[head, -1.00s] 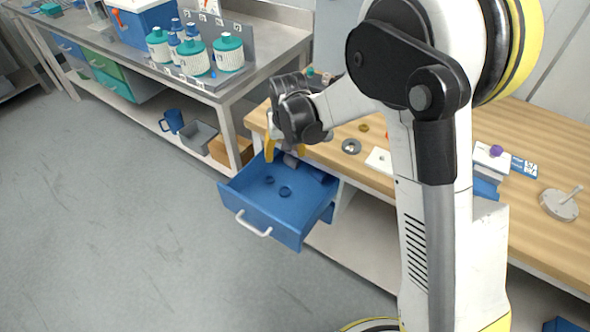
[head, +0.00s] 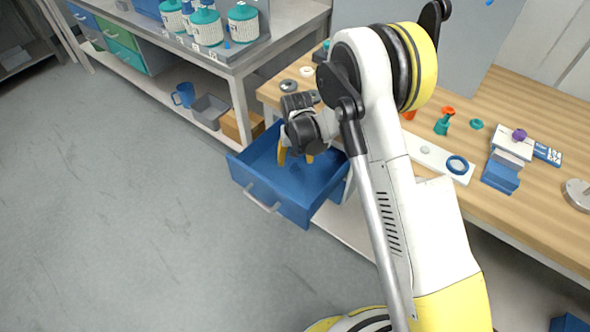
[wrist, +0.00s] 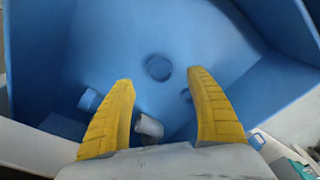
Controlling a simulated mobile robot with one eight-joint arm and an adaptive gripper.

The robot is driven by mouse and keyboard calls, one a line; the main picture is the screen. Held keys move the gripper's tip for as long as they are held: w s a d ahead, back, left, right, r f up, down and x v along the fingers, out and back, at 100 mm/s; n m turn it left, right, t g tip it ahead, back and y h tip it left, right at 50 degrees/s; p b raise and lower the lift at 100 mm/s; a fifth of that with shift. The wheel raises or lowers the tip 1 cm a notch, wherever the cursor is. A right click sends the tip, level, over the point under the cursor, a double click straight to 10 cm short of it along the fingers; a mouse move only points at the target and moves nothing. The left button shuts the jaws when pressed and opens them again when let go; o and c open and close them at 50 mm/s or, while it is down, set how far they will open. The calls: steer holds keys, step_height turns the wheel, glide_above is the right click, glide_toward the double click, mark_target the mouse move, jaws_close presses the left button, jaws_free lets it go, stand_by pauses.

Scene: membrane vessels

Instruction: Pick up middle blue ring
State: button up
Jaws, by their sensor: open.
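The open blue drawer (head: 270,205) sticks out from under the wooden bench; its inside fills most of the wrist view (wrist: 110,35). A round dark blue ring-like piece (wrist: 158,68) lies on the drawer floor, between and just beyond my fingertips in the picture. A second blue piece (wrist: 186,95) is partly hidden by the right finger. A third (wrist: 88,100) lies left of the left finger. My gripper (wrist: 160,78), with yellow fingers, is open and empty, over the drawer in the head view (head: 295,160). The gap to the pieces is unclear.
A small pale grey piece (wrist: 148,127) shows between the finger bases. The drawer walls enclose the fingers. On the bench, another blue ring (head: 457,165) lies on a white strip (head: 425,152), beside a blue block (head: 500,176). The floor in front is clear.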

mark_target(295, 168)
step_height(295, 168, down, 4)
steer(key=shift+w+f+b, duration=0.1)
steer(key=shift+w+b, duration=0.05)
steer(key=shift+b, duration=0.75)
steer(key=c, duration=0.9)
steer(key=shift+o, duration=0.2)
steer(key=shift+r, duration=0.25)
